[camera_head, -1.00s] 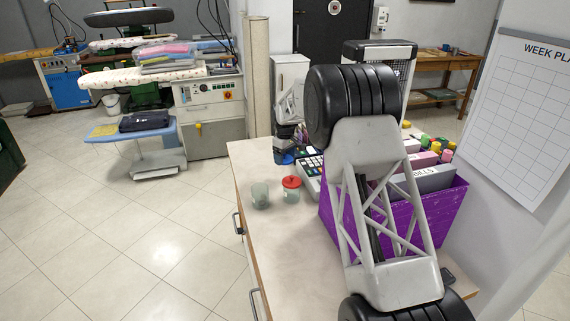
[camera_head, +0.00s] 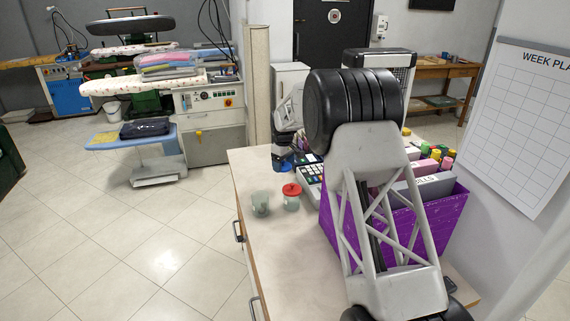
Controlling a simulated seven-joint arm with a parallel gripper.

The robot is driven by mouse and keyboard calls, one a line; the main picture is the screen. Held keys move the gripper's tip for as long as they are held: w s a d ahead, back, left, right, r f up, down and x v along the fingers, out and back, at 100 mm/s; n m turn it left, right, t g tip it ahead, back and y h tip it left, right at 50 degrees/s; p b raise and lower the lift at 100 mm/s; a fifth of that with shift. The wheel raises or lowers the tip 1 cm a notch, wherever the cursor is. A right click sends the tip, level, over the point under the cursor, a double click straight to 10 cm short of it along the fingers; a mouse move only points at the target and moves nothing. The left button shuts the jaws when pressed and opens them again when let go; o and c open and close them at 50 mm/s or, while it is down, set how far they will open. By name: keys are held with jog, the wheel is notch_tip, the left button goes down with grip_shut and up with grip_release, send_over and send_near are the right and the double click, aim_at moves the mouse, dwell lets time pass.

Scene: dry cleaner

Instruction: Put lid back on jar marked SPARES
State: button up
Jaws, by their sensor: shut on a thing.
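Two small greenish jars stand near the left edge of the counter. The left jar (camera_head: 260,204) shows no lid. The right jar (camera_head: 291,204) has a red lid with a knob (camera_head: 291,189) at its top; I cannot tell whether it is fully seated. No SPARES marking is readable on either. My gripper (camera_head: 283,163) appears as a dark, partly blue shape just behind and above the red-lidded jar, partly hidden by my own arm. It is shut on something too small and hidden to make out.
A purple crate (camera_head: 336,228) holding files and colourful rolls stands right of the jars, partly behind my arm. A keypad device (camera_head: 311,177) sits just behind the jars. The counter (camera_head: 280,250) is clear in front of them. A planner sheet (camera_head: 525,120) hangs at right.

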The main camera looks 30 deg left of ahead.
jog(key=s+r, duration=0.2)
jog(key=s, duration=0.7)
jog(key=s+r, duration=0.3)
jog(key=s, duration=0.6)
jog(key=shift+d+f, duration=0.1)
jog(key=shift+f, duration=0.1)
jog(key=shift+f, duration=2.95)
jog(key=shift+w+f, duration=0.1)
jog(key=shift+f, duration=0.15)
dwell(0.7)
jog(key=o, duration=0.8)
jog(key=shift+r, duration=0.2)
jog(key=shift+r, duration=3.3)
